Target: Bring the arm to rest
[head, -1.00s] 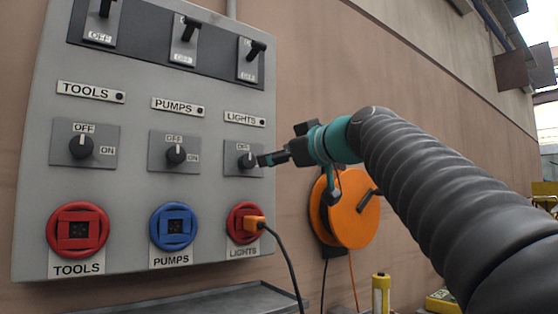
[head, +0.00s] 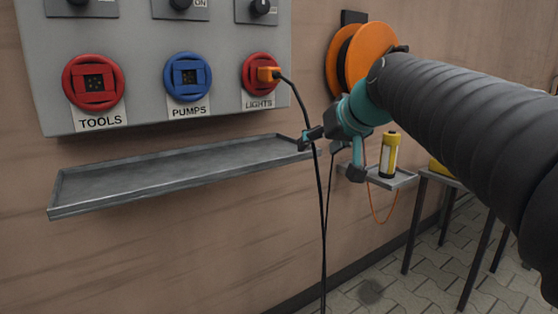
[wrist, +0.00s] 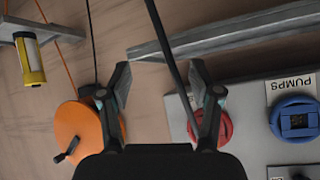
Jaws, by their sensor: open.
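My arm (head: 455,115) reaches in from the right of the head view, in front of the wall. My gripper (head: 308,139) is low, by the right end of the long grey shelf (head: 180,174) and below the LIGHTS socket (head: 254,74). In the wrist view my gripper (wrist: 161,78) is open, with its two fingers apart and nothing gripped.
The orange cable reel (head: 368,45) is on the wall behind my wrist. A yellow lamp (head: 389,155) stands on a small shelf (head: 403,180). A table (head: 440,180) is further right. The TOOLS (head: 94,82) and PUMPS (head: 187,77) sockets are empty. The long shelf is bare.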

